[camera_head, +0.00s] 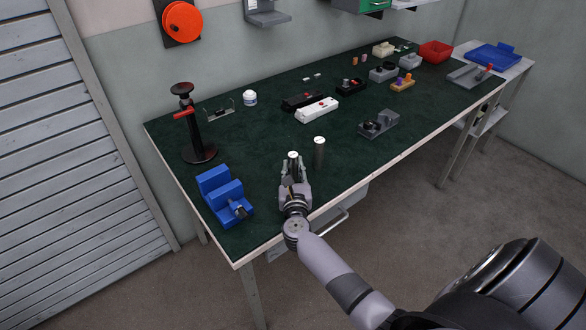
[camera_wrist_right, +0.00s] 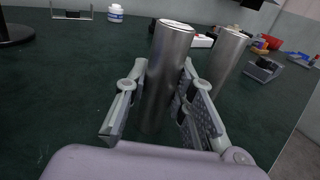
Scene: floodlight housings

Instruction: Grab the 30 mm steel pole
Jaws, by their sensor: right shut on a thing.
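Two upright grey steel cylinders stand near the front edge of the green bench. The left steel pole (camera_head: 293,157) has my right gripper (camera_head: 294,180) around its lower part. In the right wrist view this pole (camera_wrist_right: 169,62) rises upright between the fingers, which are shut on it; its foot is partly hidden. The second steel pole (camera_head: 319,152) stands just to the right, apart from the gripper; it also shows in the wrist view (camera_wrist_right: 227,57). I cannot read either diameter. My left gripper is not in view.
A blue stepped block (camera_head: 222,190) stands left of the gripper, and a black stand with a red handle (camera_head: 198,150) behind it. A grey fixture (camera_head: 378,124) is to the right. White and black housings (camera_head: 317,110) lie behind the poles. The green top (camera_head: 255,140) is clear between.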

